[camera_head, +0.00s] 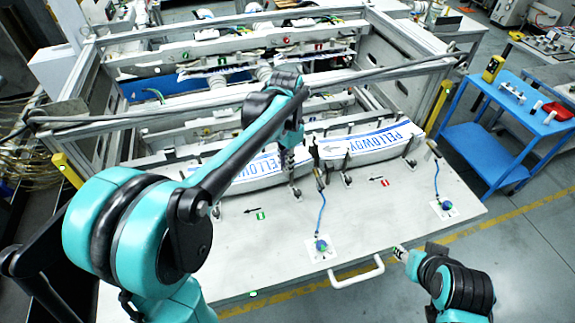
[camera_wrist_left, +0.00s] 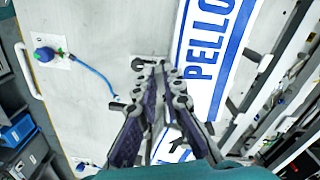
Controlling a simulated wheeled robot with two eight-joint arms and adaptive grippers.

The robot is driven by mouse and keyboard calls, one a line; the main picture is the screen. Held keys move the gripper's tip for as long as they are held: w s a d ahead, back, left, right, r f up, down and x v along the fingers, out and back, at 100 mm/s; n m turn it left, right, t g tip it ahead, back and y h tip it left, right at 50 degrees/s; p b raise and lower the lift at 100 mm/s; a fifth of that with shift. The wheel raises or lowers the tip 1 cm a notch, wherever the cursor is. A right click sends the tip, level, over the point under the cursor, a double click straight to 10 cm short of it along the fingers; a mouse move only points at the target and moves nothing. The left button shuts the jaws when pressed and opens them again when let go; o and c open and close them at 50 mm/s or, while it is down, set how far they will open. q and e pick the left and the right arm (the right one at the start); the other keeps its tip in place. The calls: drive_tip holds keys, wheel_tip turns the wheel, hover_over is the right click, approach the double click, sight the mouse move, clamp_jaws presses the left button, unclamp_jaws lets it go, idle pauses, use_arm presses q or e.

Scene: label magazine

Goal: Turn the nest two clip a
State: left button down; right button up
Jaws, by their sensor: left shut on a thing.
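Nest two holds a white label stack with blue lettering (camera_head: 250,170), behind a green number mark (camera_head: 261,216) with an arrow on the pale table. My left gripper (camera_head: 295,188) reaches down at the right end of this stack. In the left wrist view, my left gripper (camera_wrist_left: 153,68) has its fingertips together on a small metal clip (camera_wrist_left: 142,61), largely hidden between them. Another clip (camera_head: 217,212) stands at the stack's left end. My right gripper (camera_head: 402,254) is low beside the table's front edge; its fingers are too small to read.
Nest one's label stack (camera_head: 370,146) lies to the right, near a red mark (camera_head: 385,183). Blue cables run to knobs on the table (camera_head: 321,246) (camera_head: 446,205). A white handle (camera_head: 357,272) sticks out in front. A blue cart (camera_head: 510,105) stands right.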

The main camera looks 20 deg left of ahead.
use_arm(q)
drive_tip(key=shift+w+a+m, duration=0.1)
drive_tip(key=shift+a+m, duration=0.05)
drive_tip(key=shift+m, duration=0.6)
drive_tip(key=shift+w+a+m, duration=0.1)
drive_tip(key=shift+m, duration=0.65)
drive_tip(key=c, duration=1.6)
unclamp_jaws()
drive_tip(key=shift+c, duration=0.2)
wheel_tip(320, 180, up, 12)
